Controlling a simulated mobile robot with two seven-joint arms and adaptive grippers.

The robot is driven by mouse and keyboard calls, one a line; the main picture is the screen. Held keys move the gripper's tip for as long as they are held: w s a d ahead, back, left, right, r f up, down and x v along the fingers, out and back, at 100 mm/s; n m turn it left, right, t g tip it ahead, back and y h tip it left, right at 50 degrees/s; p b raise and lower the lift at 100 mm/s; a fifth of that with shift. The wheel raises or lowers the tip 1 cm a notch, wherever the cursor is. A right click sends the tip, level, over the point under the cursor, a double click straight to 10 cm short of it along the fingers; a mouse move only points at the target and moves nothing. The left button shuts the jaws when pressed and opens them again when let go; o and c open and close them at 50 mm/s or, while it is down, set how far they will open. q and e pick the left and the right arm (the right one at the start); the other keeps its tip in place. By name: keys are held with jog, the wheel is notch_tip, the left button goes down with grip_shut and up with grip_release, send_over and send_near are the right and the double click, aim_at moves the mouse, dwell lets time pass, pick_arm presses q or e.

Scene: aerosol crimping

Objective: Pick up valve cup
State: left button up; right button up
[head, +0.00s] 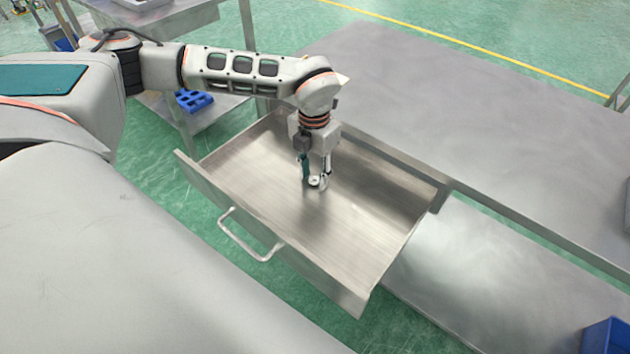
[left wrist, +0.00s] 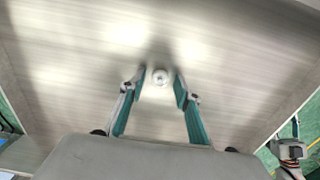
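The valve cup (left wrist: 160,77) is a small round silvery piece on the drawer floor. In the left wrist view it sits between the tips of my left gripper (left wrist: 161,88), with a gap showing on each side. In the head view the left gripper (head: 314,181) points down inside the open drawer, and the cup (head: 317,182) shows as a small pale disc between its fingers. The fingers are apart.
The metal drawer (head: 385,235) is pulled out, with walls around the gripper and a handle (head: 250,240) on its front. A steel table (head: 430,95) lies behind it. A blue bin (head: 606,338) is at the lower right. Blue parts (head: 194,100) lie on a shelf at left.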

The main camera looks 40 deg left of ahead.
pick_arm(q)
jog(key=shift+f, duration=0.1)
jog(key=c, duration=0.6)
